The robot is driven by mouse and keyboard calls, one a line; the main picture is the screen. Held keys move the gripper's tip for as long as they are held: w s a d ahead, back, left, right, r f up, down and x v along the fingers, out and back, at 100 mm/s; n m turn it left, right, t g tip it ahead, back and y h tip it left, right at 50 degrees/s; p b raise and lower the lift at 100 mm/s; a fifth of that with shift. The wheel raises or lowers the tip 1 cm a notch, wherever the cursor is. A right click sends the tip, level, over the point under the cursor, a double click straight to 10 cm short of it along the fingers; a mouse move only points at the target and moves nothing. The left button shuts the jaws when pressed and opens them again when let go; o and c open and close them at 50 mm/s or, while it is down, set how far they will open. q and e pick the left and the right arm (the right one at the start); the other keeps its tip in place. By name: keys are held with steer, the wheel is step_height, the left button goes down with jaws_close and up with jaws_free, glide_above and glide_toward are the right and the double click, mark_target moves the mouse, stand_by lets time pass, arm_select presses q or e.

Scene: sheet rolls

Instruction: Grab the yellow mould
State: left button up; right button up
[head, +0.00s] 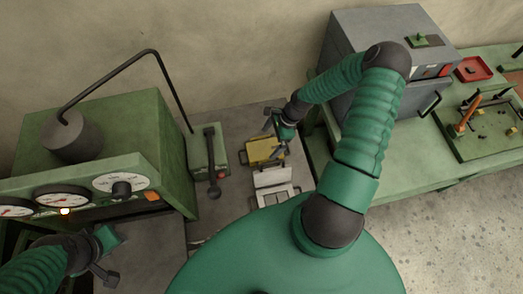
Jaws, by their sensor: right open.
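The yellow mould (262,152) is a small flat yellow block on the grey surface in the middle of the head view. My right gripper (272,122) is at its upper right edge, with its jaws open. Whether it touches the mould I cannot tell. The gripper and wrist hide part of the mould's right side. My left gripper (106,262) is at the lower left, in front of the gauge machine and far from the mould. Its jaws are too unclear to judge.
A pale metal plate piece (272,178) lies just below the mould. A green lever box (207,152) stands to its left. The green gauge machine (100,180) fills the left. A grey oven-like box (360,40) stands on the green bench (400,150) at right.

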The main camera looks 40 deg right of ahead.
mark_target(266, 149)
steer(key=p+x, duration=0.1)
steer(key=x, duration=0.2)
steer(key=d+p+x, duration=0.1)
steer(key=x, duration=0.1)
steer(key=shift+f, duration=0.6)
steer(key=shift+a+f, duration=0.15)
steer(key=shift+f, duration=0.05)
steer(key=shift+w+a, duration=0.1)
steer(key=shift+a, duration=0.2)
steer(key=shift+a+r, duration=0.1)
steer(key=c, duration=0.5)
steer(key=shift+d, duration=0.3)
steer(key=c, duration=1.2)
steer(key=shift+c, duration=1.2)
arm_select(q)
steer(key=shift+d+r, duration=0.25)
steer(key=shift+r, duration=0.3)
steer(key=shift+d+r, duration=0.25)
steer(key=shift+r, duration=0.25)
arm_select(e)
steer(key=shift+c, duration=0.3)
steer(key=shift+r, duration=0.1)
